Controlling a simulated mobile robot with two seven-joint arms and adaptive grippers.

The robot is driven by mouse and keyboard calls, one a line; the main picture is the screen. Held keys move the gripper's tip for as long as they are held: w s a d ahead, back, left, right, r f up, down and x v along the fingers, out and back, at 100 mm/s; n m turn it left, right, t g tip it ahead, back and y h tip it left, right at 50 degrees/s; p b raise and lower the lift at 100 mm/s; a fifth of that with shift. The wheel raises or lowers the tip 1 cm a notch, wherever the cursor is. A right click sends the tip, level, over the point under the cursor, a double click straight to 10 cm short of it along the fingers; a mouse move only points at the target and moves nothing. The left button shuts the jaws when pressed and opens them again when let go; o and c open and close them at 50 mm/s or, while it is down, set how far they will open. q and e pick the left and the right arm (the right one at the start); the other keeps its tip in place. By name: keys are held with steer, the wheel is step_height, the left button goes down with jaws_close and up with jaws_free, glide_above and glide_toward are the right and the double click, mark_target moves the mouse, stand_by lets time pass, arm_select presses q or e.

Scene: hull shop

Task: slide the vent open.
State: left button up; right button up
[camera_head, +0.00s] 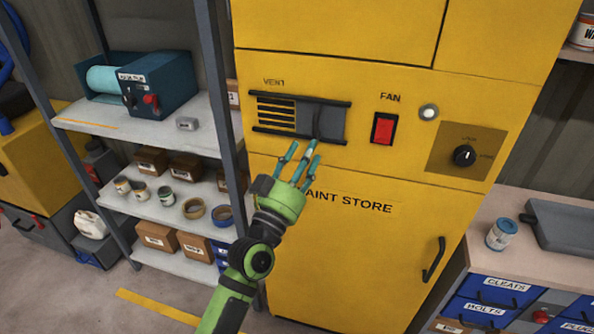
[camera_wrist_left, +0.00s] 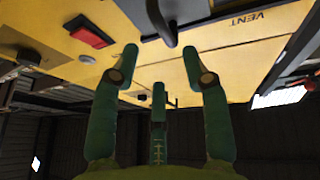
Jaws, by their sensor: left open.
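The vent (camera_head: 300,118) is on the yellow paint store cabinet (camera_head: 340,240), under the label VENT. Its dark sliding plate (camera_head: 335,122) covers the right part, and yellow slots (camera_head: 275,112) show at the left. A raised handle (camera_head: 318,121) stands on the plate; it also shows in the left wrist view (camera_wrist_left: 160,18). My left gripper (camera_head: 303,152) is open and empty, its green fingers just below the handle. In the left wrist view its fingers (camera_wrist_left: 163,62) are spread, with the handle ahead between them. I see no contact. My right gripper is not in view.
A red fan switch (camera_head: 384,129), a round white lamp (camera_head: 429,112) and a dark knob (camera_head: 464,156) are right of the vent. A shelf rack (camera_head: 165,130) stands left of the cabinet. A bench (camera_head: 510,262) stands at the right.

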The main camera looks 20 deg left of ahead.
arm_select(q)
steer(key=shift+v, duration=2.2)
step_height(320, 180, down, 26)
steer(key=g+y, duration=0.1)
steer(key=g, duration=0.5)
steer(key=s+a+f+g+y, duration=0.15)
steer(key=s+f, duration=0.25)
steer(key=f, duration=0.4)
steer(key=s+f+g, duration=0.3)
steer(key=s+f, duration=0.2)
steer(key=f, duration=0.4)
steer(key=s+a+f+g+y, duration=0.1)
steer(key=s+f+g, duration=0.1)
steer(key=s+f, duration=0.45)
steer(key=s+a+f+g, duration=0.2)
steer(key=s+f+g, duration=0.1)
steer(key=s+f, duration=0.35)
steer(key=s+a+f+g, duration=0.1)
steer(key=s+f, duration=0.2)
steer(key=s, duration=0.5)
steer(key=s+a+f+g+y, duration=0.1)
steer(key=s+a+f+g, duration=0.1)
steer(key=s, duration=0.6)
steer(key=s+a+f+g, duration=0.1)
steer(key=s+f+g, duration=0.1)
steer(key=s, duration=0.5)
steer(key=shift+s+a+f, duration=0.25)
steer(key=shift+s+f, duration=0.15)
steer(key=shift+f, duration=0.45)
steer(key=shift+y, duration=0.25)
